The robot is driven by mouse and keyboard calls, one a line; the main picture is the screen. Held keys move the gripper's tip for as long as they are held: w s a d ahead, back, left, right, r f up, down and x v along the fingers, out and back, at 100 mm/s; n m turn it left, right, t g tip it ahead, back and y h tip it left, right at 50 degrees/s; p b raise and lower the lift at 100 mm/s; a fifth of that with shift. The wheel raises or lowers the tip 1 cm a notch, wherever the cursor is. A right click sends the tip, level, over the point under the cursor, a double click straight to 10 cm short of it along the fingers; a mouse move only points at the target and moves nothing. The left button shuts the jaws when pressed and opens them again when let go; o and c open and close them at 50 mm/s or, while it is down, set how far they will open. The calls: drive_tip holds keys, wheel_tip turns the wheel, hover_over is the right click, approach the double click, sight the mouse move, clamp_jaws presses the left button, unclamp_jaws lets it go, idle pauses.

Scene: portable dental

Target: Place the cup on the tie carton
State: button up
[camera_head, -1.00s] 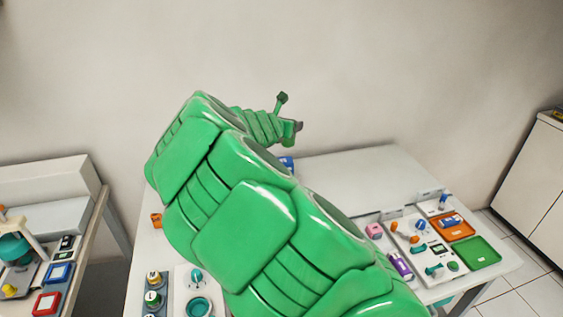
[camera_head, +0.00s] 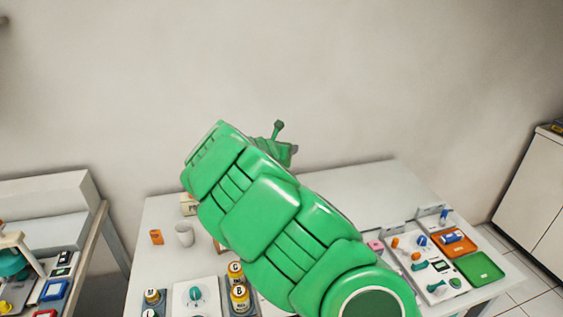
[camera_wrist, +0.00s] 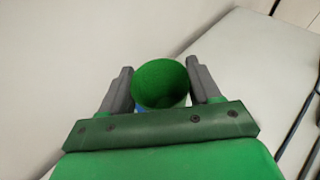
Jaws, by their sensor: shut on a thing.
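A round cup with a green inside (camera_wrist: 160,82) sits between the two grey fingers of my gripper (camera_wrist: 160,68) in the wrist view. The fingers are shut on its sides. Blue and white show just below its rim, but I cannot tell whether they belong to the cup. A small pale box (camera_head: 188,204), partly behind my arm, stands at the table's back left. I cannot tell whether it is the tie carton.
A white cup (camera_head: 184,235) and an orange item (camera_head: 156,237) stand on the white table (camera_head: 365,190) at left. Bottles (camera_head: 238,290) stand at the front. An orange tray (camera_head: 455,242) and a green tray (camera_head: 480,267) are at right. The table's back right is clear.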

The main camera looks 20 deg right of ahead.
drive_tip(key=shift+w+d+f, duration=0.15)
drive_tip(key=shift+w+f, duration=1.15)
drive_tip(key=shift+f, duration=0.35)
drive_tip(key=shift+w+d+f, duration=0.2)
drive_tip(key=shift+w+f, duration=1.05)
drive_tip(key=shift+f, duration=0.45)
drive_tip(key=shift+w+d+f, duration=0.15)
drive_tip(key=shift+w+f, duration=1.15)
drive_tip(key=shift+f, duration=0.35)
drive_tip(key=shift+f, duration=0.15)
drive_tip(key=o, duration=1)
drive_tip(key=shift+v, duration=6.05)
